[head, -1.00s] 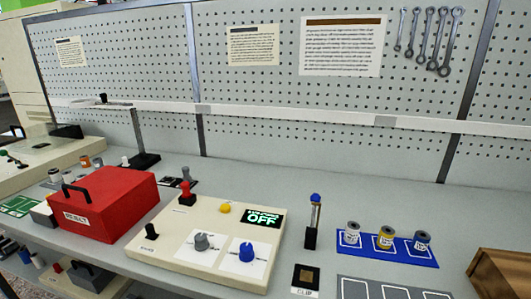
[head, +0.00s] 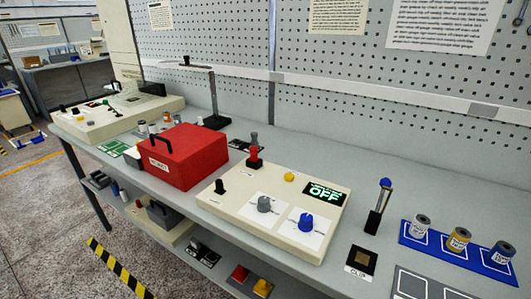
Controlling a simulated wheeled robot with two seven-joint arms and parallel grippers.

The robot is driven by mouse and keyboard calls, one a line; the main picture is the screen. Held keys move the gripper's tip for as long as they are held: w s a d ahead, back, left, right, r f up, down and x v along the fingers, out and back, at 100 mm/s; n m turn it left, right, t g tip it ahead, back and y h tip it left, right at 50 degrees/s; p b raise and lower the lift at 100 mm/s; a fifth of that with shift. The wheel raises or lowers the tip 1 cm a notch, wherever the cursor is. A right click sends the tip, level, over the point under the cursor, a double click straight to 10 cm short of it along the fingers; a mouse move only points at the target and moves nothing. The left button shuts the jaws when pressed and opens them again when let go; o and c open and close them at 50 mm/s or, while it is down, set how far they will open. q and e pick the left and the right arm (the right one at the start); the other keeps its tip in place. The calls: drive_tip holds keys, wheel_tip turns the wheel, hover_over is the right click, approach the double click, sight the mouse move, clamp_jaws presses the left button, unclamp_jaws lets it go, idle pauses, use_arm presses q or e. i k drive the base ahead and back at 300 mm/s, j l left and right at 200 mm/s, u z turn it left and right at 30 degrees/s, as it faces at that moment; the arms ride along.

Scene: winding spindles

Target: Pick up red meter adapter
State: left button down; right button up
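A small upright red piece (head: 254,158), which looks like the red meter adapter, stands at the back left of the cream panel box (head: 222,212). A dark grey upright piece (head: 254,138) shows just behind it. The panel also carries a black knob (head: 219,187), a grey knob (head: 264,205), a blue knob (head: 305,222), a yellow button (head: 289,177) and a display (head: 324,194) reading OFF. Neither of my grippers is in view.
A red box (head: 188,160) with a black handle stands left of the panel. At right are a blue-topped stand (head: 379,208) and a blue mat (head: 409,239) with several canisters. A lower shelf holds a red block (head: 240,272) and a yellow block (head: 262,287). The floor at left is open.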

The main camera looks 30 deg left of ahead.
sight(253, 150)
drive_tip(key=j+z, duration=0.25)
drive_tip(key=j, duration=0.2)
drive_tip(key=j+z, duration=0.25)
drive_tip(key=j, duration=0.15)
drive_tip(key=k+j+z, duration=0.2)
drive_tip(key=j, duration=0.2)
drive_tip(key=j+z, duration=0.25)
drive_tip(key=j, duration=0.2)
drive_tip(key=k+j+z, duration=0.1)
drive_tip(key=j+z, duration=0.15)
drive_tip(key=j, duration=0.1)
